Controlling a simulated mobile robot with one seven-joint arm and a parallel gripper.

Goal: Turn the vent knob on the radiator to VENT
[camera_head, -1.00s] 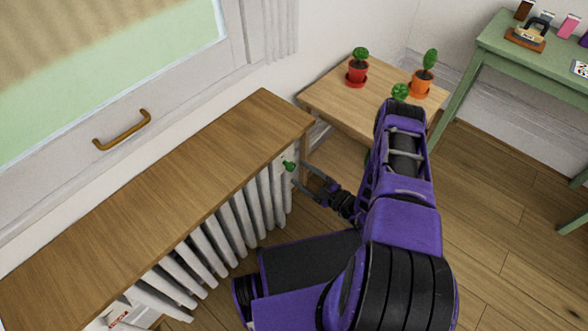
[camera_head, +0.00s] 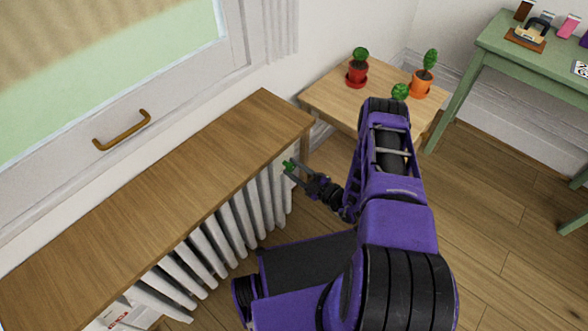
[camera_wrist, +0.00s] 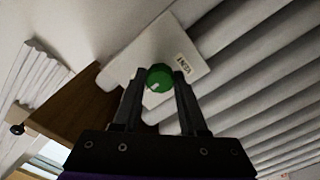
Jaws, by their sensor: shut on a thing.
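The green vent knob (camera_head: 288,166) sits at the upper right end of the white radiator (camera_head: 243,222), just under the wooden shelf. In the wrist view the knob (camera_wrist: 159,77) is round and green with a pale mark on its lower left. It stands in front of a white plate (camera_wrist: 165,50) with a small label reading VENT at the plate's right side. My gripper (camera_head: 293,171) reaches the knob from the right; its two dark fingers (camera_wrist: 160,84) are shut on the knob, one on each side. The knob's back is hidden.
The wooden shelf (camera_head: 165,195) overhangs the radiator closely. A low wooden table (camera_head: 330,92) with potted plants stands behind my arm, and a green table (camera_head: 510,50) is at the far right. Open floor (camera_head: 490,220) lies right of my arm.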

